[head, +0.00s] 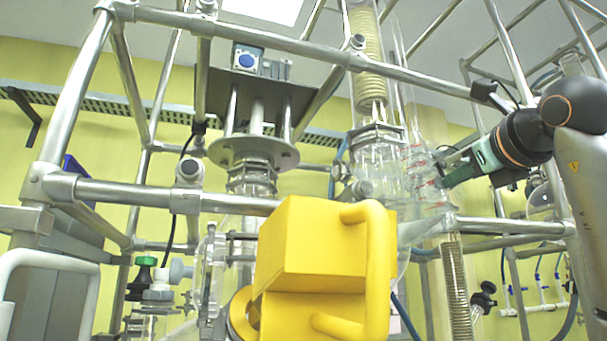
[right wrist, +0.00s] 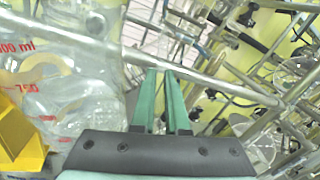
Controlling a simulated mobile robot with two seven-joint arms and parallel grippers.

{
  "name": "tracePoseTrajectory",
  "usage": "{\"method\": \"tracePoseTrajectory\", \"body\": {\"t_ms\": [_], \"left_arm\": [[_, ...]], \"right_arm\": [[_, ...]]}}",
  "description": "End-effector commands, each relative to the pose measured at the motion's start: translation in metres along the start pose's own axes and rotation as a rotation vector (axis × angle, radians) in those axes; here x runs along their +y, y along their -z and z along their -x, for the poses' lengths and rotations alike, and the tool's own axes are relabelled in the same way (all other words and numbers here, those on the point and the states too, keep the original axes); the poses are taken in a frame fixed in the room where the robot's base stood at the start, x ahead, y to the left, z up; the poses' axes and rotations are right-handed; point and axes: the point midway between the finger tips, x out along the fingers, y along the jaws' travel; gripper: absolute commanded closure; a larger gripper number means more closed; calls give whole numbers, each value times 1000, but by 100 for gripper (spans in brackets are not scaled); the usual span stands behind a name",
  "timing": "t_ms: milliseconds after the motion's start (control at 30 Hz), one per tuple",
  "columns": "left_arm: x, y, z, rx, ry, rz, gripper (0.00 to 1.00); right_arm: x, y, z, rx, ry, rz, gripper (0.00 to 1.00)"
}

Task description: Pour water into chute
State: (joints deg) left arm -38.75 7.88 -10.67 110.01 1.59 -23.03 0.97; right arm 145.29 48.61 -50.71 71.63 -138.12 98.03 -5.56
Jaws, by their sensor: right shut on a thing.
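A clear glass beaker (head: 422,172) with red markings is in the middle right of the head view, in front of the reactor glass. Its red volume scale also shows at the left of the right wrist view (right wrist: 62,95). My right gripper (head: 450,172) comes in from the right and is shut at the beaker's side. Its green fingers (right wrist: 165,78) are close together in the right wrist view; the exact contact is hard to see. I cannot make out a water level. I cannot clearly tell which part is the chute. My left gripper is not in view.
A large yellow box-like part (head: 310,245) with a looped handle stands in front of the reactor. A metal tube frame (head: 240,38) surrounds the glassware, with a horizontal bar (head: 160,194) crossing in front. A coiled glass condenser (head: 366,60) rises above the beaker.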

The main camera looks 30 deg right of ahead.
Motion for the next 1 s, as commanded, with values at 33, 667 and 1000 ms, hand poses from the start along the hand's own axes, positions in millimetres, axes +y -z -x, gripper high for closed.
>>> {"method": "tracePoseTrajectory", "body": {"t_ms": [33,667,1000], "left_arm": [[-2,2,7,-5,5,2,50],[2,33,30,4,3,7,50],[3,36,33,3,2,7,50]], "right_arm": [[0,-13,1,-7,0,31,100],[23,-76,2,-27,2,440,100],[29,-85,2,-34,3,566,100]]}}
